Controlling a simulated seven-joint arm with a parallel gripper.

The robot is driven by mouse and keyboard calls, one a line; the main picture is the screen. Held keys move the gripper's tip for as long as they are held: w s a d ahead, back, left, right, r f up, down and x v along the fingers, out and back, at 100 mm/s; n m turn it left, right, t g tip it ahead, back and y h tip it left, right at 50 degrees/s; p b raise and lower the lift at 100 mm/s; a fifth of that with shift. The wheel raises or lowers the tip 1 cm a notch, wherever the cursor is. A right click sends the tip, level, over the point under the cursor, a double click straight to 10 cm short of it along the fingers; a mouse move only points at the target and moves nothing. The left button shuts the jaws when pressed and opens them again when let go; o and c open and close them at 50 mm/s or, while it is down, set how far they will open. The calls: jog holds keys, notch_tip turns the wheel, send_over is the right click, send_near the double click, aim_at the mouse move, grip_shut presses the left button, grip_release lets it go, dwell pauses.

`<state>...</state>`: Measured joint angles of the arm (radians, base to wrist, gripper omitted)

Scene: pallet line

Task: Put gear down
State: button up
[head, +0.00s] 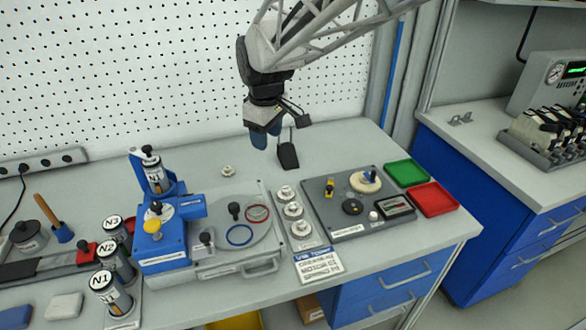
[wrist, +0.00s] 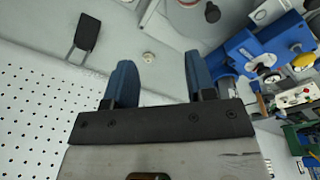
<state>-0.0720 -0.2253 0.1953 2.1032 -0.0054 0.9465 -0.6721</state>
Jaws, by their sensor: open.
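A small, round, pale metal part (head: 228,171), likely the gear, lies on the bare bench behind the grey fixture plate. In the wrist view the small part (wrist: 148,57) shows between and beyond my fingertips, apart from them. It is too small to make out teeth. My gripper (head: 266,136) is in the air over the back of the bench, right of the part in the head view. Its two blue fingers (wrist: 158,65) are apart, with nothing between them. Several similar metal parts (head: 293,210) stand in a row on a strip right of the fixture plate.
A blue press (head: 160,240) rises left of the fixture plate (head: 262,218). The pegboard (head: 130,70) bounds the back.

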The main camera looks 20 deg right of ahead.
jog(key=s+d+f+m, duration=0.1)
jog(key=s+m, duration=0.3)
jog(key=s, duration=0.9)
jog(key=s+d+f+m+t, duration=0.1)
jog(key=s+d+m, duration=0.2)
jog(key=s, duration=1)
jog(key=shift+d+m, duration=0.15)
jog(key=shift+m, duration=0.75)
